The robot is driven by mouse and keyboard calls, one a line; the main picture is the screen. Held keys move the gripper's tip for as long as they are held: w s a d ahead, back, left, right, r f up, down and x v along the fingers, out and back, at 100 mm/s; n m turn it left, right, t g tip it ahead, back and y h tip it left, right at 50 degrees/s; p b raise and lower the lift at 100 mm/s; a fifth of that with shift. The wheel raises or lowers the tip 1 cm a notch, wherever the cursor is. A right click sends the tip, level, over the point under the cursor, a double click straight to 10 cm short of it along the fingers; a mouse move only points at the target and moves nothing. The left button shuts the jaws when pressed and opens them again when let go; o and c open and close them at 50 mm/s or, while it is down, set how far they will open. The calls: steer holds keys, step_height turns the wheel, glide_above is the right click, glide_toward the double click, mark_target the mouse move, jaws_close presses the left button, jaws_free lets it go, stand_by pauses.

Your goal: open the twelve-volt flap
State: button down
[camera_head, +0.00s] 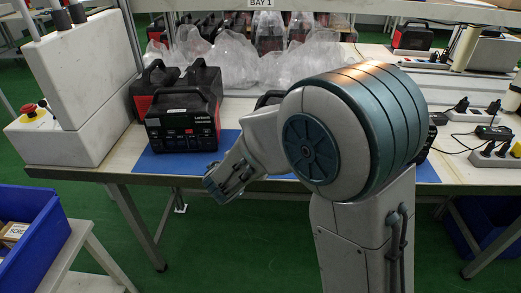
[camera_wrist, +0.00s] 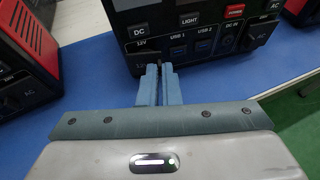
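The power station with the flap shows in the wrist view as a black front panel (camera_wrist: 205,35). Its DC label (camera_wrist: 139,31) and 12V mark stand above the twelve-volt flap (camera_wrist: 144,59), at the panel's lower left. My gripper (camera_wrist: 160,68) has its two blue-grey fingers close together, with a thin dark slit between them. The fingertips are at the panel's lower edge, at the right side of the flap, and partly cover it. I cannot tell whether they touch it or hold anything. In the head view my gripper (camera_head: 214,184) is low, and my arm hides most of this power station (camera_head: 268,99).
Another black and red power station (camera_head: 183,122) stands to the left on the blue mat (camera_head: 160,163); its red side (camera_wrist: 42,38) shows in the wrist view. Plastic-wrapped units (camera_head: 225,62) stand behind. Power strips (camera_head: 480,115) and cables lie at right. A white block-shaped machine (camera_head: 75,90) stands at left.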

steer(key=a+m+g+h+p, duration=0.1)
steer(key=h, duration=0.1)
steer(key=a+m+g+h+p, duration=0.1)
steer(key=m, duration=0.1)
steer(key=shift+s+r+m+h+p, duration=0.2)
steer(key=shift+m+h+p, duration=0.1)
steer(key=shift+h+p, duration=0.1)
steer(key=m+g+h+p, duration=0.1)
steer(key=a+m+g+h+p, duration=0.1)
steer(key=m, duration=0.1)
steer(key=a+m+g+h+p, duration=0.1)
steer(key=g, duration=0.1)
steer(key=shift+w+m+p, duration=0.15)
steer(key=shift+m+p, duration=0.15)
steer(key=shift+p, duration=0.1)
steer(key=shift+w+a+f+m+g+h+p, duration=0.15)
steer(key=shift+a+m+g+h+p, duration=0.3)
steer(key=shift+m+g, duration=0.45)
steer(key=shift+w+a+r+m+g+h+p, duration=0.1)
steer(key=shift+w+a+m+g+h+p, duration=0.15)
steer(key=shift+m+g+p, duration=0.65)
steer(key=shift+w+a+f+m+g+h+p, duration=0.1)
steer(key=shift+w+a+m+g+h+p, duration=0.2)
steer(key=shift+m+g, duration=0.6)
steer(key=shift+g, duration=0.3)
steer(key=c, duration=1.6)
jaws_free()
steer(key=shift+d, duration=0.1)
